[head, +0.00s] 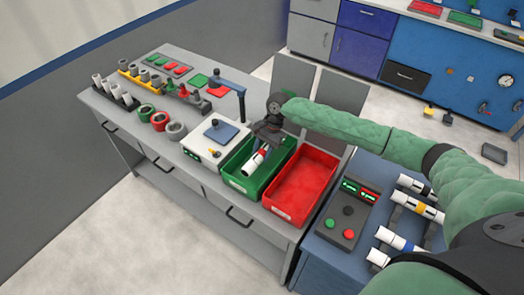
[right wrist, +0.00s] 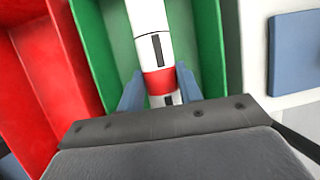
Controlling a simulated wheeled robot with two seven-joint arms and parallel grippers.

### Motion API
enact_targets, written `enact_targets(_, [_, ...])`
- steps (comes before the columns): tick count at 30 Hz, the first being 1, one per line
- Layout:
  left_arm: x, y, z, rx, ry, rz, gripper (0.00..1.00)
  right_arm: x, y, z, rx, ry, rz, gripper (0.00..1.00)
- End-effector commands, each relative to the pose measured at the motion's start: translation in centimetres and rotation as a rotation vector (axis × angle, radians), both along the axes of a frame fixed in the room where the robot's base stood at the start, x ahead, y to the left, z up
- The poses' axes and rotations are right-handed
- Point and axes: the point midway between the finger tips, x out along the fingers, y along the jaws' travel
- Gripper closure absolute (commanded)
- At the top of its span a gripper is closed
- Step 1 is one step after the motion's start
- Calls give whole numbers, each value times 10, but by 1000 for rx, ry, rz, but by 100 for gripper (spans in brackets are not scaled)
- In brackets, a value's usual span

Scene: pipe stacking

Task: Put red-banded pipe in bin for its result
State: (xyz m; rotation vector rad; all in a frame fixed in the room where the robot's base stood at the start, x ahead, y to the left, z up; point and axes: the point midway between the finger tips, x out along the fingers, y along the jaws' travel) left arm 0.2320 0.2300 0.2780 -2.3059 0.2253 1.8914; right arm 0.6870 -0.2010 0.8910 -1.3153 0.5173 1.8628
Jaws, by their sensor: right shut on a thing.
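The red-banded pipe (head: 254,161) is white with a red ring and is tilted inside or just above the green bin (head: 236,185). My right gripper (head: 262,150) is shut on it. In the right wrist view the pipe (right wrist: 150,35) lies between my blue fingertips (right wrist: 160,88), which press near its red band, with the green bin (right wrist: 208,45) around and below it. I cannot tell whether the pipe touches the bin floor. The red bin (head: 302,186) stands empty, just right of the green one. My left gripper is not in view.
A tester with a blue plate (head: 221,132) stands left of the green bin. A control box (head: 347,212) with lit green and red displays sits on the blue bench. More pipes (head: 400,240) lie on racks there. Rings (head: 160,121) and small pipes stand farther left.

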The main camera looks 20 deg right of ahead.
Motion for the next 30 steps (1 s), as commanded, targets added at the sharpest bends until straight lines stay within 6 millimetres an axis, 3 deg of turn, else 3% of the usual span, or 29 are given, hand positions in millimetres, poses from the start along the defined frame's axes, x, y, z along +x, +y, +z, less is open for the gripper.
enact_targets(25, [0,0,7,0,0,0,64,0,0,-1,0,0,0,93])
enact_targets(26, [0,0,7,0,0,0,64,0,0,-1,0,0,0,61])
enact_targets(29, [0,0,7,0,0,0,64,0,0,-1,0,0,0,41])
enact_targets(30, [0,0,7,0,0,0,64,0,0,-1,0,0,0,39])
